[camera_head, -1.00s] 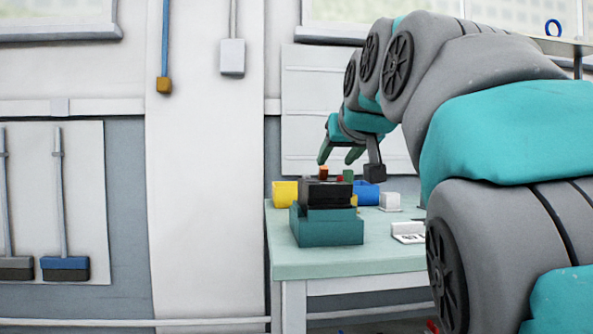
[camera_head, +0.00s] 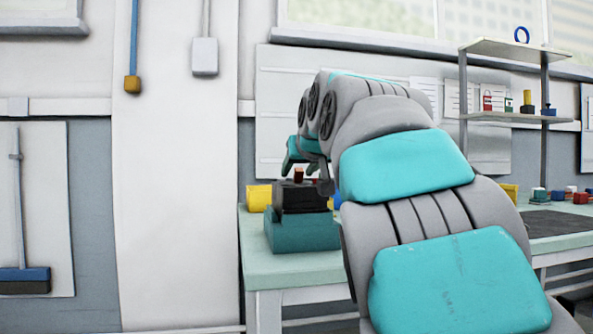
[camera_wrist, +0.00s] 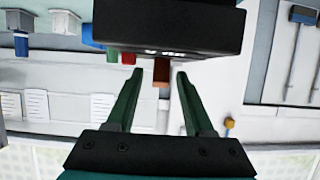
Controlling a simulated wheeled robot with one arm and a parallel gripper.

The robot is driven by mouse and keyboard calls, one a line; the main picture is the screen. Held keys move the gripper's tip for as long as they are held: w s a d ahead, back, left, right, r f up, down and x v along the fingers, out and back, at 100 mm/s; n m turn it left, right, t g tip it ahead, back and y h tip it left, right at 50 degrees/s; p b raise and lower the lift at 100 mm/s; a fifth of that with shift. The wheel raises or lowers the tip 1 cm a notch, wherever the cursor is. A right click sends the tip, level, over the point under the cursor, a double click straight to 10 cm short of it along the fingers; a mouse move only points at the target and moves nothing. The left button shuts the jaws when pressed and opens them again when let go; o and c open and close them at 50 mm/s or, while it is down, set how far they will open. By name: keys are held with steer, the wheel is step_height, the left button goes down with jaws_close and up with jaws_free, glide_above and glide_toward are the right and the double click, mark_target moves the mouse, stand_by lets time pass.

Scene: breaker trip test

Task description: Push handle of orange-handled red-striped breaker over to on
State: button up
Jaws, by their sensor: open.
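The breaker (camera_head: 303,199) is a dark box on a teal stand (camera_head: 300,235) at the left end of the table. Its orange-brown handle (camera_head: 298,175) sticks up from the top. My gripper (camera_head: 294,160) is just above it, partly hidden by my arm. In the wrist view, which is upside down, the breaker (camera_wrist: 170,25) fills the top with small white marks on its edge. The handle (camera_wrist: 161,72) lies between the tips of my open green gripper fingers (camera_wrist: 160,76), with a gap on both sides. I cannot make out a red stripe.
A yellow bin (camera_head: 258,197) stands left behind the breaker. A shelf (camera_head: 515,116) with small items is at right.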

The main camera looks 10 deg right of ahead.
jaws_close()
stand_by(0.4)
